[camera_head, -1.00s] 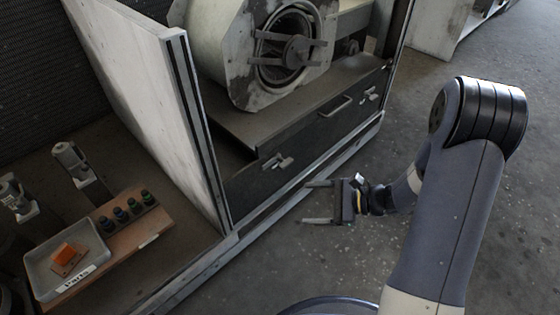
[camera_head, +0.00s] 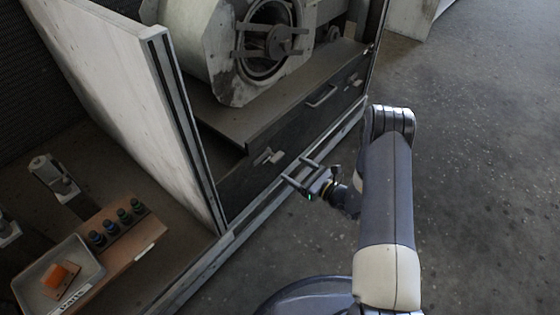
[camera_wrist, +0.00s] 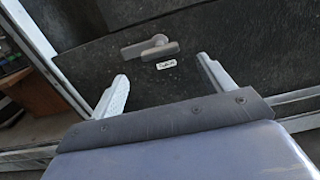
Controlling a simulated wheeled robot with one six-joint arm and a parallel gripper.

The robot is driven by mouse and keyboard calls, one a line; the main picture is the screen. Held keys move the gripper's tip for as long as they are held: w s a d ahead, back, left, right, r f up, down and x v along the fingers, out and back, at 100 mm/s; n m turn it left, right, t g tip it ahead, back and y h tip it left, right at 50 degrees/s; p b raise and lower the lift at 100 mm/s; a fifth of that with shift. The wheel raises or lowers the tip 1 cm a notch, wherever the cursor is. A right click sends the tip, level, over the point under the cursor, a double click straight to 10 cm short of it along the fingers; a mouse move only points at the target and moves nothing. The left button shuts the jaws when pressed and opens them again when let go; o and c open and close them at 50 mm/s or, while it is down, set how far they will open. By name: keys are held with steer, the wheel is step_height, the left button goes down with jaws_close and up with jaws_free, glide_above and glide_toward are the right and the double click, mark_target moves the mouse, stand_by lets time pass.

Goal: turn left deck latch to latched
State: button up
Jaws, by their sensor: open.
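The left deck latch (camera_head: 268,156) is a small light-grey handle on the dark front panel of the deck, near its left end. In the wrist view the latch (camera_wrist: 150,47) lies ahead, a little above the space between the fingertips, its handle running roughly along the panel. A small white label (camera_wrist: 166,65) sits just under it; its text is too small to read surely. My gripper (camera_head: 298,170) is open and empty, just in front of the panel and to the right of and below the latch. In the wrist view its fingers (camera_wrist: 160,72) are spread wide, apart from the latch.
A second latch (camera_head: 353,80) and a bar handle (camera_head: 322,95) are on the same panel to the right. The blower housing (camera_head: 215,60) stands on the deck above. A white upright wall (camera_head: 110,90) is left of the panel. A parts tray (camera_head: 85,262) sits lower left. The floor at right is clear.

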mark_target(280, 159)
steer(key=b+x, duration=0.1)
steer(key=x, duration=0.6)
steer(key=shift+c, duration=0.6)
steer(key=c, duration=1.3)
